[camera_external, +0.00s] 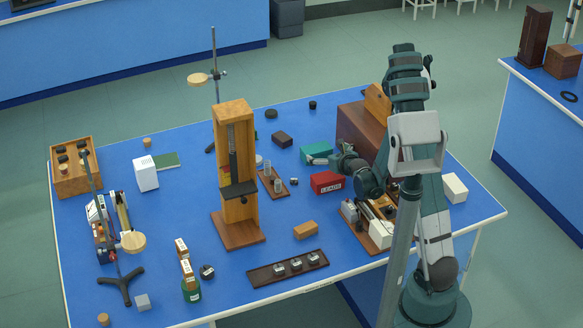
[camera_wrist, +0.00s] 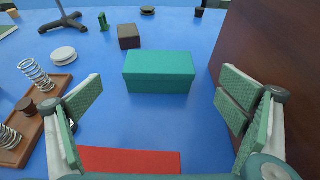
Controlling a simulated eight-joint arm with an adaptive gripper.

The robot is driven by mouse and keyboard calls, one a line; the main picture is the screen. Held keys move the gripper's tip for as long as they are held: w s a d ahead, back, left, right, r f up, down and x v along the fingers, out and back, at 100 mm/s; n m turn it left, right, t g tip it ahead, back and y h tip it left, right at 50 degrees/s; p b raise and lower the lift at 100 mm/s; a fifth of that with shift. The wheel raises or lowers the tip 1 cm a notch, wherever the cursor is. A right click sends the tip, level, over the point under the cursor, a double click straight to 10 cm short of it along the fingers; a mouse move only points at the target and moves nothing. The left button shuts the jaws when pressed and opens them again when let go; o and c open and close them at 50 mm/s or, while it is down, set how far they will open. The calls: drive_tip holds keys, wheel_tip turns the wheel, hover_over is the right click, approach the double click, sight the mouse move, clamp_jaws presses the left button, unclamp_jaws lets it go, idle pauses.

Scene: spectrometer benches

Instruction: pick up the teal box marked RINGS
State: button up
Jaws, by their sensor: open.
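The teal box (camera_external: 315,151) lies on the blue table in the external view, behind the red box and partly hidden by my gripper. In the wrist view the teal box (camera_wrist: 158,73) sits straight ahead, beyond my fingertips and roughly midway between them. No marking on it is readable in either view. My gripper (camera_wrist: 157,98) is open and empty, its green-padded fingers wide apart on the left and right. In the external view my gripper (camera_external: 340,160) is low over the table, just right of the teal box.
A red box (camera_external: 326,182) marked LEADS lies nearer the camera; its top (camera_wrist: 130,161) shows between my fingers. A brown cabinet wall (camera_wrist: 262,50) stands close on the right. A spring rack (camera_wrist: 35,110) is on the left. A small dark box (camera_wrist: 129,36) stands behind the teal box.

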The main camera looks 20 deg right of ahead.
sight(317, 151)
drive_tip(key=shift+x, duration=1.3)
drive_tip(key=shift+w+b, duration=0.1)
drive_tip(key=shift+b, duration=0.25)
drive_tip(key=b+x, duration=0.3)
drive_tip(key=shift+f, duration=0.2)
drive_tip(key=shift+b+x, duration=0.95)
drive_tip(key=shift+r, duration=0.1)
drive_tip(key=c, duration=1.1)
drive_tip(key=shift+r, duration=0.15)
